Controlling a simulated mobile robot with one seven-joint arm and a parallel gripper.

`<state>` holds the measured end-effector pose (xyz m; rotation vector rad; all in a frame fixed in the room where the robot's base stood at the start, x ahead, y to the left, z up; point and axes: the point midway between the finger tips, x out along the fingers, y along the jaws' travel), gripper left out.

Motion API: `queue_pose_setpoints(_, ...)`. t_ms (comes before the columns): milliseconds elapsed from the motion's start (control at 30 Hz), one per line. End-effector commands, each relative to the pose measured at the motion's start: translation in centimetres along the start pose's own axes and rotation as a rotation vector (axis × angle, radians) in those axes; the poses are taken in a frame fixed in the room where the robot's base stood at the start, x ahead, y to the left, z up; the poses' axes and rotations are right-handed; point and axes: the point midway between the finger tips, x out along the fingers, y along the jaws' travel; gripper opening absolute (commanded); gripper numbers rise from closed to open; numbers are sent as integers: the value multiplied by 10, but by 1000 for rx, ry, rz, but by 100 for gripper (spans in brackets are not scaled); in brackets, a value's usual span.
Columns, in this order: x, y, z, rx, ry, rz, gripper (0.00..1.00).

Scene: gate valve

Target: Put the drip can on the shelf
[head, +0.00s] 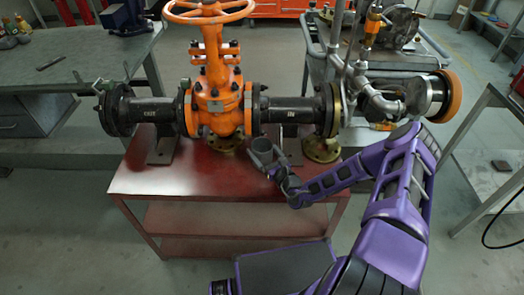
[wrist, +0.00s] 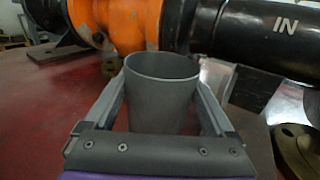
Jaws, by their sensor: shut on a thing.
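The drip can is a plain grey open-topped cup (wrist: 160,95), upright in the wrist view, and it also shows in the head view (head: 262,152). My gripper (head: 272,163) is shut on the can, with one finger on each side of it (wrist: 163,108). The can is just above or on the red top of the stand (head: 150,182), below the valve; I cannot tell if it touches. The shelves of the red stand (head: 190,217) lie under its top. The can's inside bottom is hidden.
The orange gate valve (head: 215,95) and black pipe (head: 290,115) run above the stand's back. A brass flange (head: 322,150) lies to the right of the can. A grey workbench (head: 90,60) is at the left. The front left of the red top is clear.

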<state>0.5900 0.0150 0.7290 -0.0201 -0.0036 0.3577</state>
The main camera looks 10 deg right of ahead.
Motion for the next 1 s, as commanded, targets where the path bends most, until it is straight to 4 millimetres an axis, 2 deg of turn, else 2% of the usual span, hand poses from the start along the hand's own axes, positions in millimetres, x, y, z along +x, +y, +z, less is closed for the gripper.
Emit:
queue_pose_setpoints(267, 0, 0, -2, 0, -1, 0, 29)
queue_pose_setpoints(300, 0, 0, -2, 0, -1, 0, 92)
queue_pose_setpoints(333, 0, 0, -2, 0, -1, 0, 98)
queue_pose_setpoints(667, 0, 0, 4, -1, -1, 0, 100)
queue_pose_setpoints(767, -12, -1, 2, -1, 1, -1, 100)
queue_pose_setpoints(1000, -64, -1, 2, 2, 3, -2, 100)
